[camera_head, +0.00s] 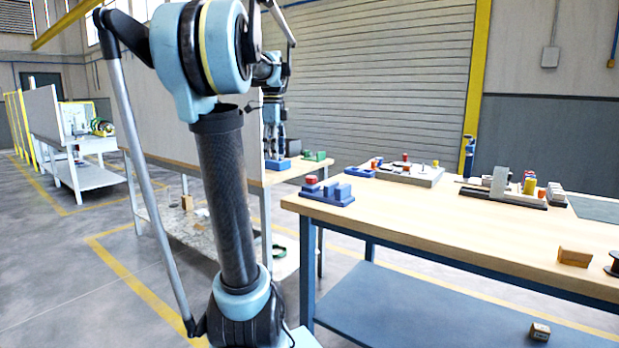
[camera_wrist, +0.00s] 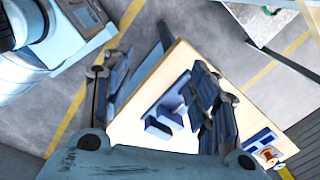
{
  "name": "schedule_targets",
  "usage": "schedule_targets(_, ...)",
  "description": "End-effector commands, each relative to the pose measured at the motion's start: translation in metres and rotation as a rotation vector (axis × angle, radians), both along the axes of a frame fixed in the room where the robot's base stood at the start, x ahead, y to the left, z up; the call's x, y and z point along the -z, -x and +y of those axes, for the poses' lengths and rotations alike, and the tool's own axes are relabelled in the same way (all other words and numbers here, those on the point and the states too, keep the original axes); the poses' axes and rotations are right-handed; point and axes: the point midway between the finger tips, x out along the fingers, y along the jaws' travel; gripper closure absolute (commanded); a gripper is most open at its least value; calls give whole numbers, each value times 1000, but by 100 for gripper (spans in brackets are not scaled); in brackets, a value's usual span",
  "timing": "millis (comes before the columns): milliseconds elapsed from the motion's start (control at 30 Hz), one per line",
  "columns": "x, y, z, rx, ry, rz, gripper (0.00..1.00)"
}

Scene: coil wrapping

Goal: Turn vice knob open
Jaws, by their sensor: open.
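The blue vice (camera_head: 328,193) sits at the left end of the wooden workbench, with blue jaw blocks on a blue base and a red part (camera_head: 311,180) at its left. In the wrist view, blue blocks of the vice (camera_wrist: 165,112) lie on the pale tabletop between and beyond my fingers, partly hidden by the right finger. A blue piece with a red-brown round part (camera_wrist: 270,152) shows right of that finger; whether it joins the vice is hidden. My gripper (camera_wrist: 160,75) is open and empty, apart from the vice.
The workbench (camera_head: 440,228) holds a grey fixture board (camera_head: 425,178), a grey block assembly (camera_head: 500,184) and a wooden block (camera_head: 574,257). A rear bench carries blue and green pieces (camera_head: 314,156). The bench top's front strip is mostly clear.

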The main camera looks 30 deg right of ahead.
Motion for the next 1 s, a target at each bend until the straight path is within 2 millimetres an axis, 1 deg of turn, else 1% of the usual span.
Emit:
schedule_targets(33, -11, -6, -22, 108, -7, 3, 46)
schedule_targets(200, -38, -18, -86, 473, -28, 15, 46)
schedule_targets(300, -48, -20, -117, 644, -36, 21, 46)
schedule_targets(400, -55, -20, -139, 770, -42, 26, 46)
schedule_targets(533, -59, -20, -155, 860, -45, 29, 46)
schedule_targets(667, -55, -20, -158, 886, -46, 29, 46)
schedule_targets(767, -44, -20, -158, 885, -46, 29, 46)
schedule_targets(1000, -4, -20, -158, 882, -46, 29, 46)
